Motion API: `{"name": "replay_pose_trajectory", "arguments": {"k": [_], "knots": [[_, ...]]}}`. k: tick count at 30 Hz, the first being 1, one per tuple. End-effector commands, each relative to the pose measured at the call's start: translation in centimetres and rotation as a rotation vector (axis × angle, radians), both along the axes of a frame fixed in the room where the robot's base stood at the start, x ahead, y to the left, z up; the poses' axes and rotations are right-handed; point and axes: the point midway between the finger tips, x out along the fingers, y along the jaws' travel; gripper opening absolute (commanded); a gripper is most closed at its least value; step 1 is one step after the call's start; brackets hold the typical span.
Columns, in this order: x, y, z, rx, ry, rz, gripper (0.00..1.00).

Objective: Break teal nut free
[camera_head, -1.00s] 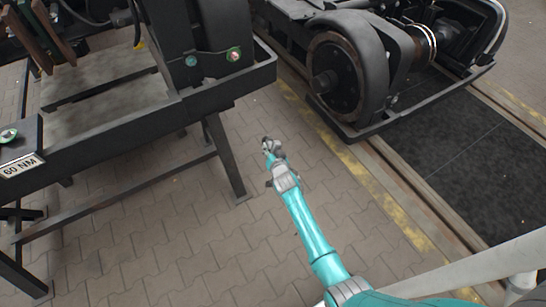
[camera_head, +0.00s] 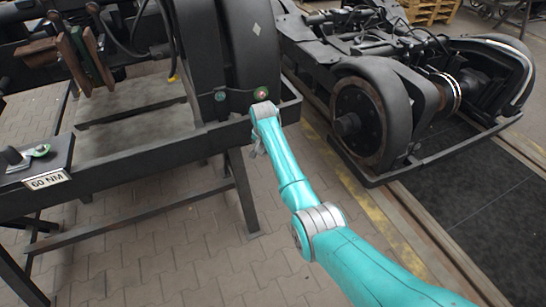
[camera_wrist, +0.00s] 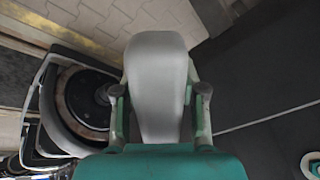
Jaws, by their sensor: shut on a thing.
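A small teal nut (camera_head: 220,96) sits low on the dark upright housing of the bogie in the head view. Beside it on the right is a red fastener with a green surround (camera_head: 261,93). My gripper (camera_head: 257,148) hangs just below and to the right of the nuts, apart from the teal nut. In the wrist view my gripper's two fingers (camera_wrist: 160,100) are shut on a long, smooth grey thing (camera_wrist: 157,65), which points away from the camera.
A dark steel frame (camera_head: 130,158) runs below the housing. A plate marked 60 NM (camera_head: 47,180) with a small green fastener (camera_head: 41,150) is at its left. A second bogie with a wheel (camera_head: 358,120) stands at right. The paved floor (camera_head: 200,260) is clear in front.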

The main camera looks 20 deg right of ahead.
Motion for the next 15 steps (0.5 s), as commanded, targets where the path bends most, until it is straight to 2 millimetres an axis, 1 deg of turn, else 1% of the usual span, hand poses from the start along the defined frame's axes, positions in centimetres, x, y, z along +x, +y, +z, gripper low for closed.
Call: {"name": "replay_pose_trajectory", "arguments": {"k": [1, 5, 6, 9, 12, 15], "knots": [[0.6, 0.9, 1.9, 0.011, 0.031, 0.013, 0.00], [0.9, 3.1, 6.0, 0.040, 0.130, 0.056, 0.00], [0.8, 3.9, 7.4, 0.047, 0.162, 0.071, 0.00], [0.4, 5.8, 10.9, 0.062, 0.230, 0.112, 0.00], [-0.1, 7.2, 13.9, 0.069, 0.282, 0.146, 0.00], [-0.6, 8.3, 16.2, 0.072, 0.319, 0.173, 0.00]]}}
